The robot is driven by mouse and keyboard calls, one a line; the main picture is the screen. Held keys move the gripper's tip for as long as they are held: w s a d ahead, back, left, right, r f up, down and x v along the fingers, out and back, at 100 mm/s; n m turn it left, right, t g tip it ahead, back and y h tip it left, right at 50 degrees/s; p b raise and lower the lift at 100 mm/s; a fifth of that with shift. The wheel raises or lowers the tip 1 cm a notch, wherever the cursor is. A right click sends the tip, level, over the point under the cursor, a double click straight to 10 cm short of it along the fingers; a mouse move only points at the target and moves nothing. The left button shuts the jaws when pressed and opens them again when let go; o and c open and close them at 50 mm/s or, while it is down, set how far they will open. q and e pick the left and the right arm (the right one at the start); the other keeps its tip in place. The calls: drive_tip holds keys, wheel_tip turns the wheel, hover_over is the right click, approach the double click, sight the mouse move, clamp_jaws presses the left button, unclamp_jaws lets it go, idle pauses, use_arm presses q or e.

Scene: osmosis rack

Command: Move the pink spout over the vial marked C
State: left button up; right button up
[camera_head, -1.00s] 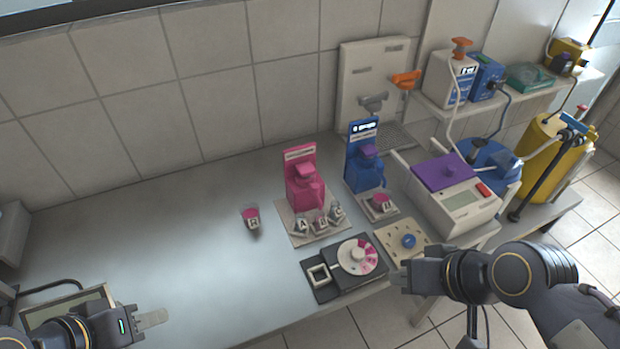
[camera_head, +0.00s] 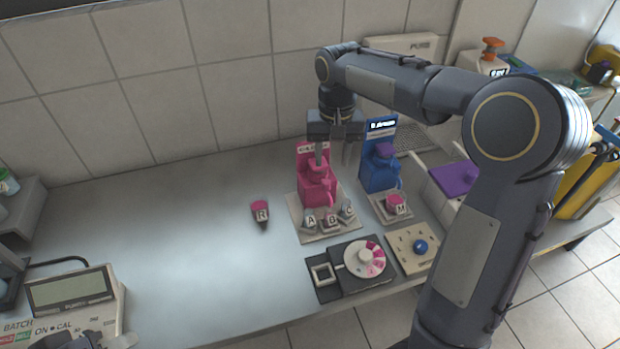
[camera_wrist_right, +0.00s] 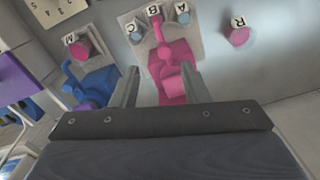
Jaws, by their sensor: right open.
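The pink dispenser (camera_head: 316,187) stands behind three small vials marked A (camera_head: 310,221), B (camera_head: 331,220) and C (camera_head: 347,211) on a pale base plate. In the right wrist view its pink spout (camera_wrist_right: 157,32) points at vial B, between vial C (camera_wrist_right: 135,38) and vial A (camera_wrist_right: 183,18). My right gripper (camera_head: 333,155) is open, pointing down above the dispenser. In the wrist view its fingers stand on either side of the pink top (camera_wrist_right: 173,82); I cannot tell whether they touch it. My left gripper (camera_head: 112,341) shows only partly at the bottom left edge.
A blue dispenser (camera_head: 379,170) with a pink cup marked M (camera_head: 396,204) stands close to the right. A pink cup marked R (camera_head: 260,212) is at left.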

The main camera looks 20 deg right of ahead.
sight(327, 181)
drive_tip(key=shift+w+a+f, duration=0.25)
drive_tip(key=shift+w+f, duration=0.05)
drive_tip(key=shift+w, duration=0.2)
drive_tip(key=shift+f, duration=0.25)
wheel_tip(327, 181, down, 7)
drive_tip(key=shift+f+p, duration=0.1)
drive_tip(key=shift+p, duration=0.3)
clamp_jaws()
